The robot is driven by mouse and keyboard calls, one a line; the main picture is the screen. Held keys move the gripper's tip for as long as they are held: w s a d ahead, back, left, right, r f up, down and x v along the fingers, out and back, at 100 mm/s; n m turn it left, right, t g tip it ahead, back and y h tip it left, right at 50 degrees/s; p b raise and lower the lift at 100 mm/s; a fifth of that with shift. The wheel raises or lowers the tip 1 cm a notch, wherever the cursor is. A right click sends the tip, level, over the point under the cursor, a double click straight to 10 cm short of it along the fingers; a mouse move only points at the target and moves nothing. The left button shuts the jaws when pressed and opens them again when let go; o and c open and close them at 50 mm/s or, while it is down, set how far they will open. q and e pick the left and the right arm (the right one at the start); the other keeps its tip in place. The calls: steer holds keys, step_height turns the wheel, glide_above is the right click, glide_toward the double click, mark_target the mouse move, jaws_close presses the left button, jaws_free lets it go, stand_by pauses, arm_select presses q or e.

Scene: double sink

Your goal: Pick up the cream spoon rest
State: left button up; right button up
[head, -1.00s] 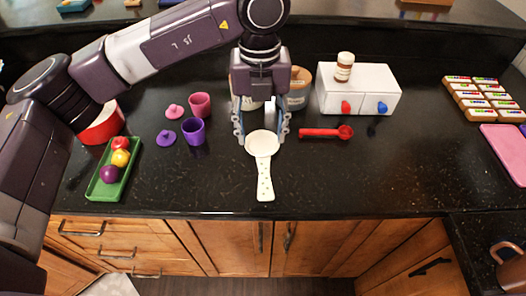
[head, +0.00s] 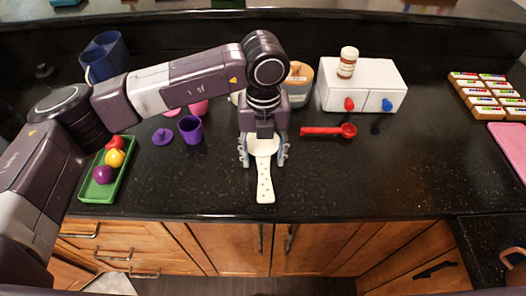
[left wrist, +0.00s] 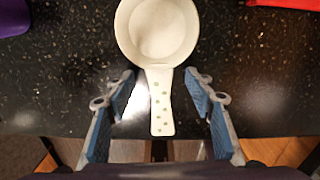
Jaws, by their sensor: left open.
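The cream spoon rest (head: 265,185) lies on the black counter, its round bowl away from me and its dotted handle toward the front edge. In the left wrist view the spoon rest (left wrist: 160,90) shows its bowl at the top and its handle between the fingers. My left gripper (head: 264,160) is open over it, one finger on each side. In the left wrist view the gripper (left wrist: 160,88) has clear gaps on both sides of the handle and holds nothing. My right gripper is not in view.
A red scoop (head: 330,131) lies to the right, in front of a white drawer box (head: 362,84) with a jar (head: 347,62) on it. A purple cup (head: 190,130) and a green tray (head: 108,180) of fruit are to the left. The counter right of the handle is clear.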

arm_select(q)
steer(key=shift+f, duration=0.15)
steer(key=shift+c, duration=0.2)
steer(key=c, duration=1.2)
jaws_close()
steer(key=shift+r, duration=0.2)
